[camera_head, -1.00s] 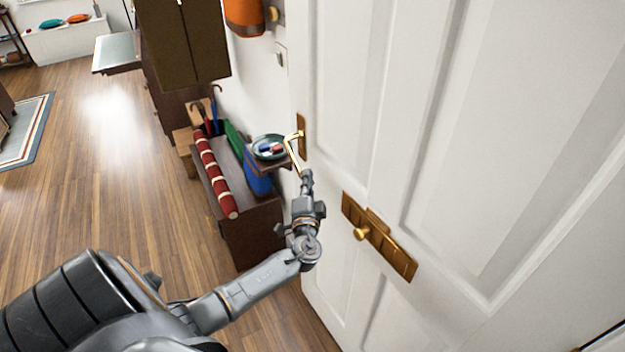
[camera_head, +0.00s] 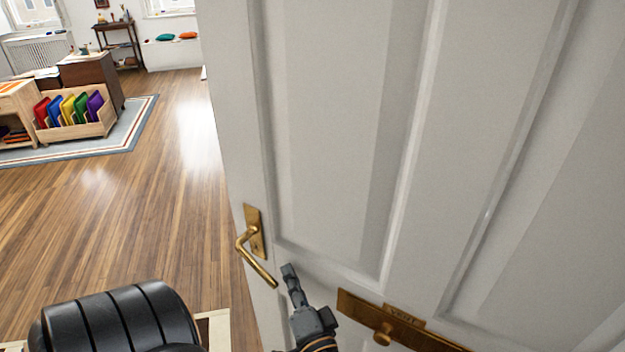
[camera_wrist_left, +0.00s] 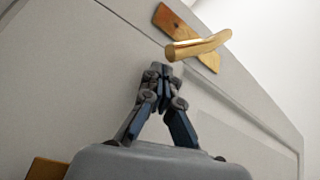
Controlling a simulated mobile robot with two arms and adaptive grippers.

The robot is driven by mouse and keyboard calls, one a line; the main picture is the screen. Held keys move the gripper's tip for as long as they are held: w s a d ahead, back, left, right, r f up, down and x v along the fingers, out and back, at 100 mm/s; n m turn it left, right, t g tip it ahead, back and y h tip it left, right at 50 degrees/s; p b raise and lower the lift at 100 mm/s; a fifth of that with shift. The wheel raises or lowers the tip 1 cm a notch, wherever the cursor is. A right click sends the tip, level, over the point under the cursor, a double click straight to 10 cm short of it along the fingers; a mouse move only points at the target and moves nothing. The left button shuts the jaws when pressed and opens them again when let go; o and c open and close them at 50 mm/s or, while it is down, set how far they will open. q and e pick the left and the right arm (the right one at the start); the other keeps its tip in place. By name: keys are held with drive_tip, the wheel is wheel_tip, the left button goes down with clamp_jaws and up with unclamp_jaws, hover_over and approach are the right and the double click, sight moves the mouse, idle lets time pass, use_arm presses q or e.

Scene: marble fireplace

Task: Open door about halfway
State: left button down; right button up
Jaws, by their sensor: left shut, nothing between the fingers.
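The white panelled door (camera_head: 330,130) fills the right of the head view, standing at an angle to the room with floor visible past its left edge. Its brass lever handle (camera_head: 257,262) sits near that edge, and a brass letter plate with a knob (camera_head: 383,335) lies lower right. My left gripper (camera_head: 289,270) is shut and empty, just right of the lever's free end. In the left wrist view the shut fingertips (camera_wrist_left: 160,72) are just below the end of the lever (camera_wrist_left: 200,46); I cannot tell whether they touch it. My right gripper is not in view.
Wooden floor (camera_head: 150,215) is clear to the left of the door. Farther off are a rug (camera_head: 130,135), a wooden rack with coloured folders (camera_head: 85,130), and a dark side table (camera_head: 122,45) against the back wall.

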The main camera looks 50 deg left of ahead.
sight(270, 281)
use_arm(q)
drive_tip(key=shift+n+g+y, duration=0.3)
drive_tip(key=shift+n+g, duration=0.2)
drive_tip(key=shift+g, duration=0.3)
drive_tip(key=s, duration=0.1)
drive_tip(key=s+d, duration=0.1)
drive_tip(key=s, duration=0.3)
drive_tip(key=shift+d, duration=0.4)
drive_tip(key=v, duration=0.7)
drive_tip(key=w+d+f+m+h, duration=0.15)
drive_tip(key=f+m+h, duration=0.3)
drive_tip(key=f, duration=1.05)
drive_tip(key=d+f+m+h, duration=0.35)
drive_tip(key=f+h, duration=0.25)
drive_tip(key=f, duration=1)
drive_tip(key=s+f+n+g+h, duration=0.4)
drive_tip(key=s+f+h, duration=0.4)
drive_tip(key=s+f, duration=1.2)
wheel_tip(270, 281, down, 3)
drive_tip(key=shift+a+r+n+g, duration=0.1)
drive_tip(key=shift+a+n+g, duration=0.2)
drive_tip(key=shift+a+n, duration=0.1)
